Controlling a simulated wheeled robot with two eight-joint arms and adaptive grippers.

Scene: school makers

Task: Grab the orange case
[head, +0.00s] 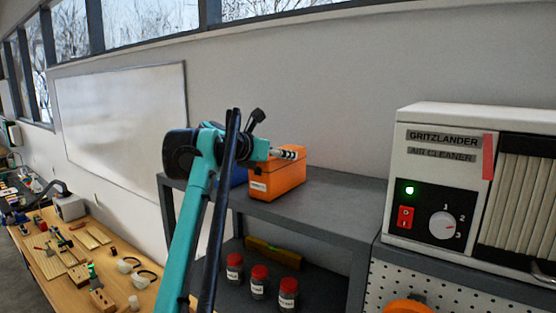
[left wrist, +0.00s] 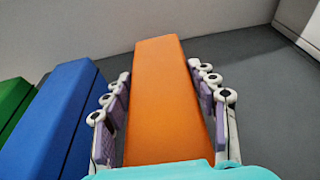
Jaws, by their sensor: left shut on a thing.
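The orange case (head: 276,181) is on the top of the dark grey shelf (head: 335,202), near its left end. My left gripper (head: 289,154) reaches over it from the left in the head view. In the left wrist view the orange case (left wrist: 165,100) runs between the two fingers of my left gripper (left wrist: 167,105), which are closed against its sides. Whether its underside touches the shelf is hidden. My right gripper is not in view.
A blue case (left wrist: 55,115) stands close left of the orange one, with a green case (left wrist: 12,105) beyond. Red-lidded jars (head: 259,280) stand on the lower shelf. An air cleaner (head: 440,190) is at right. The shelf top right of the orange case is clear.

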